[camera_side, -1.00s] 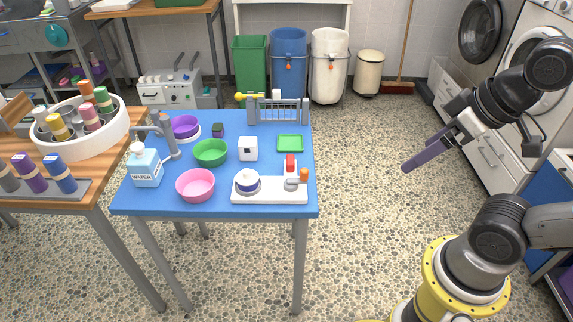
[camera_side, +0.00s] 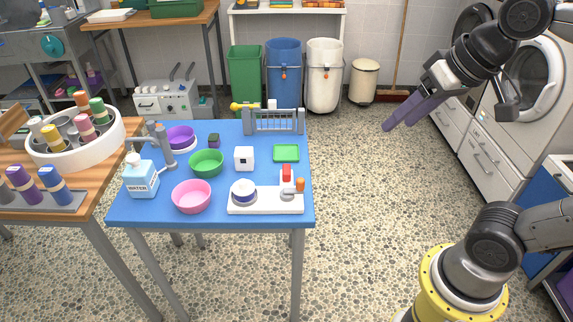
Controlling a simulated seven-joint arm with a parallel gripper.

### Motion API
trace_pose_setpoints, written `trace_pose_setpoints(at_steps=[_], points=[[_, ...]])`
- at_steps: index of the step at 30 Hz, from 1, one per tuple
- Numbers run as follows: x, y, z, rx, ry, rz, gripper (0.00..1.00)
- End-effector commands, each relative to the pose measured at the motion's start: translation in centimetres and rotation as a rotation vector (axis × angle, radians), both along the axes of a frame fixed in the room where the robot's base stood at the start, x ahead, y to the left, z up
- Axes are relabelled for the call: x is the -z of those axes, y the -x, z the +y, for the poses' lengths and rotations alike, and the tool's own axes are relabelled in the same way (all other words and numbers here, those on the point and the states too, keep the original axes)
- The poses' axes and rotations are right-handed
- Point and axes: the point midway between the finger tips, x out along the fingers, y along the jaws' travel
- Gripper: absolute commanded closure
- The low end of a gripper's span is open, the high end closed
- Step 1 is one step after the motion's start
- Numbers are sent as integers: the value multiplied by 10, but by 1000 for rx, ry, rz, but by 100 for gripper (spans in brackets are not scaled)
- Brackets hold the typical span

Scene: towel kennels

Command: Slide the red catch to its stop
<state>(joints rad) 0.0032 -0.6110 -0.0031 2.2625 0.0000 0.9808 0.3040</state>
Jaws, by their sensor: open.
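The red catch (camera_side: 287,173) is a small red block at the back right of a white board (camera_side: 264,208) on the blue table. My gripper (camera_side: 394,122) has two purple fingers, a little apart and empty. It is in the air to the right of the table, well away from the catch. The catch's track and stop are too small to make out.
The floor right of the table is clear.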

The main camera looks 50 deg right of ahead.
Motion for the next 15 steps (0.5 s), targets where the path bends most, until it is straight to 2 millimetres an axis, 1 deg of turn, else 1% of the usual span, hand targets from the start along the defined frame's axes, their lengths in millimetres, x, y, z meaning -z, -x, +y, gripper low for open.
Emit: trace_pose_setpoints(at_steps=[1,3,5,6,8,9,11,12,14,15], points=[[-8,-14,-1,30,-15,12,40],[-17,-35,-1,74,-38,28,40],[-23,-54,-2,114,-57,47,40],[-25,-68,-3,141,-69,60,40],[-28,-90,-4,181,-86,83,40],[-28,-106,-5,207,-97,99,40],[-26,-129,-6,244,-111,121,40],[-23,-144,-7,267,-119,138,40],[-17,-166,-9,301,-129,165,40],[-11,-181,-11,321,-135,183,40]])
